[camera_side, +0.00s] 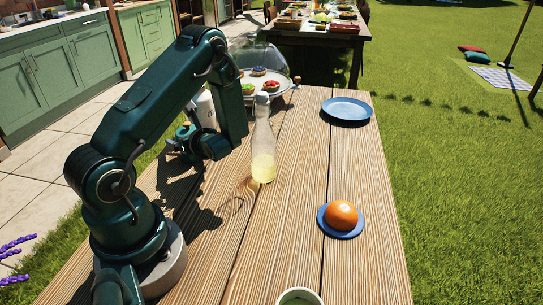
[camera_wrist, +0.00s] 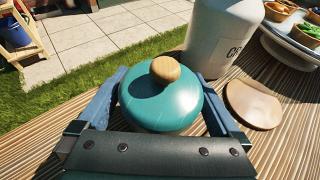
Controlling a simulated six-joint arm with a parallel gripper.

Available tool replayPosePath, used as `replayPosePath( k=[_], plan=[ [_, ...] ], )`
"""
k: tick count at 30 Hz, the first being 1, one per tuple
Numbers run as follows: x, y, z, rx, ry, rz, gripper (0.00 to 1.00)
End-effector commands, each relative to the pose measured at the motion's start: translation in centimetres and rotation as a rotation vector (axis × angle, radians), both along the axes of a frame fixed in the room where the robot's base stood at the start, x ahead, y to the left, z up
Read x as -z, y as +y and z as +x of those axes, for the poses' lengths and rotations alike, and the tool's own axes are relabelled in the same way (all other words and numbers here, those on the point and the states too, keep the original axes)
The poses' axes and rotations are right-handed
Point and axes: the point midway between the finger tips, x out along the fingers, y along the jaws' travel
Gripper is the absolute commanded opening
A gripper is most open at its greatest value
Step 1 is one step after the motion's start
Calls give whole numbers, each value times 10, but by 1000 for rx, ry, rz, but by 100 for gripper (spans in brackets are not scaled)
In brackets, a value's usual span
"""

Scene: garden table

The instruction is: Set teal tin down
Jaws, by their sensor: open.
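The teal tin (camera_wrist: 160,100) has a rounded lid with a wooden knob. In the wrist view it sits between the two spread fingers of my gripper (camera_wrist: 160,108), and its lower part is hidden behind the gripper body. In the side view the teal tin (camera_side: 184,132) is at the table's left edge, partly hidden by my arm. My gripper is open around the tin; I cannot tell whether a finger touches it.
A white canister (camera_wrist: 222,38) stands close behind the tin, with a wooden disc (camera_wrist: 252,104) beside it. A bottle of pale yellow liquid (camera_side: 263,150), a blue plate (camera_side: 346,109) and an orange (camera_side: 341,215) on a blue saucer (camera_side: 322,221) are on the table (camera_side: 290,215).

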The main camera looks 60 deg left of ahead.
Motion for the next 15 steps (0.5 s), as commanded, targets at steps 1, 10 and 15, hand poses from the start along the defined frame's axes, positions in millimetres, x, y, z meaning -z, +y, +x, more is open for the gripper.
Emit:
replayPosePath(
  k=[1,10,15],
  plan=[
    [-1,0,0,0,0,0,100],
    [-18,-36,4,9,-2,0,100],
    [-31,-67,6,8,-3,1,100]
  ],
)
